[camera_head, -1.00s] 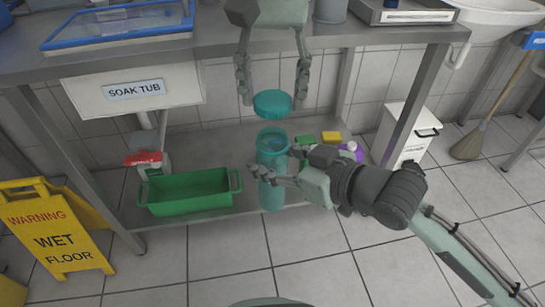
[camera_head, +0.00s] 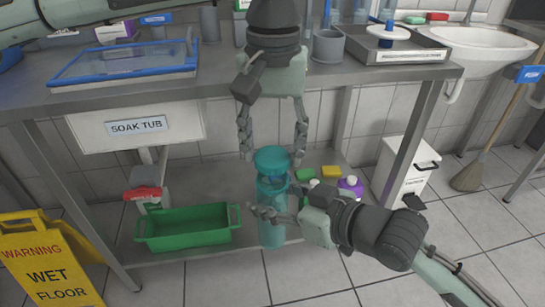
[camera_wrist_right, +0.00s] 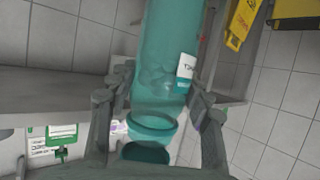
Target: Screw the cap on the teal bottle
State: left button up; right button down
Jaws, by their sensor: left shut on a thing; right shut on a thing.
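The teal bottle (camera_head: 271,230) stands upright in front of the low shelf. My right gripper (camera_head: 268,212) comes from the right and is shut on its body. In the right wrist view the bottle (camera_wrist_right: 168,50) appears upside down between my right fingers (camera_wrist_right: 160,100), with a white label on its side. The teal cap (camera_head: 272,158) is directly above the bottle's mouth, held between the fingertips of my left gripper (camera_head: 272,152), which points down. The cap also shows in the right wrist view (camera_wrist_right: 144,153), close to the bottle's neck. I cannot tell whether they touch.
A green bin (camera_head: 188,229) sits on the low shelf, left of the bottle. Sponges (camera_head: 330,172) and a purple bottle (camera_head: 350,186) are close behind my right gripper. A wet-floor sign (camera_head: 45,260) stands at left.

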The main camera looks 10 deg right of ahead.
aim_at(274, 155)
pick_arm(q)
jog(key=shift+f, duration=0.95)
jog(key=shift+f, duration=0.55)
jog(key=m, duration=0.5)
jog(key=shift+d+m, duration=0.1)
jog(key=shift+m, duration=0.3)
jog(key=m, duration=0.3)
jog(key=shift+m, duration=0.4)
jog(key=o, duration=0.7)
